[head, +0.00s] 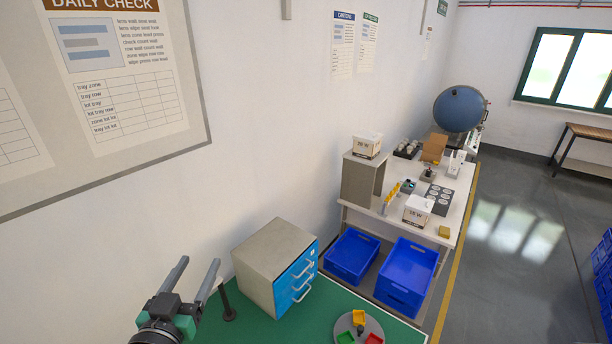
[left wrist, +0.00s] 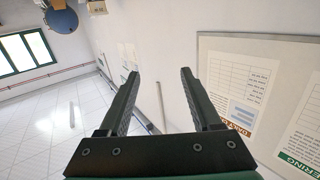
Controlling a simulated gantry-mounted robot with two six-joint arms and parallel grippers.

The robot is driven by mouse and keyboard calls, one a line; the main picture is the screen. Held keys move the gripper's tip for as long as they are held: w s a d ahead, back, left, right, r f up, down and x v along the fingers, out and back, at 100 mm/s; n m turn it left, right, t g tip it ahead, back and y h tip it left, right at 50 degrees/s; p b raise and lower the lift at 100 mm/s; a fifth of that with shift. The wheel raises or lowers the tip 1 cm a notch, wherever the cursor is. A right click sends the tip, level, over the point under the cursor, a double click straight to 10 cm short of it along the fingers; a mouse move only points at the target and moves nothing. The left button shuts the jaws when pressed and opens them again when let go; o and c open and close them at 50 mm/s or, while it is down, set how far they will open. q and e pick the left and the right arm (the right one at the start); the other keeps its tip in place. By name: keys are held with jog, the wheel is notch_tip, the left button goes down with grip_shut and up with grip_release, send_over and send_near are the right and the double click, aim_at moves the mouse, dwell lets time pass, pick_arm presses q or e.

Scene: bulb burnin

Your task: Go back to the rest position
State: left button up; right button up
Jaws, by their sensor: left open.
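My left gripper (head: 197,280) is at the lower left of the head view, raised in front of the white wall. Its two grey fingers are spread apart with nothing between them. In the left wrist view the same gripper (left wrist: 158,75) shows two dark fingers apart, with only wall and floor behind them. My right gripper is not in view.
A green bench (head: 258,330) below holds a grey cabinet with blue drawers (head: 278,268) and a round tray with coloured bins (head: 342,325). A notice board (left wrist: 290,120) hangs on the wall.

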pick_arm(q)
jog(key=s+d+r+t+h, duration=0.1)
jog(key=d+r+t, duration=0.1)
jog(key=r, duration=0.6)
jog(key=s+d+r+t, duration=0.1)
jog(key=d+r+t, duration=0.1)
jog(key=r, duration=0.6)
jog(key=s+d+r+m+t+h, duration=0.1)
jog(key=s+r+t, duration=0.5)
jog(key=s+r, duration=0.8)
notch_tip(320, 180, up, 4)
jog(key=shift+s+d+r+h, duration=0.1)
jog(key=shift+s+d+h, duration=0.2)
jog(key=shift+d+h, duration=0.35)
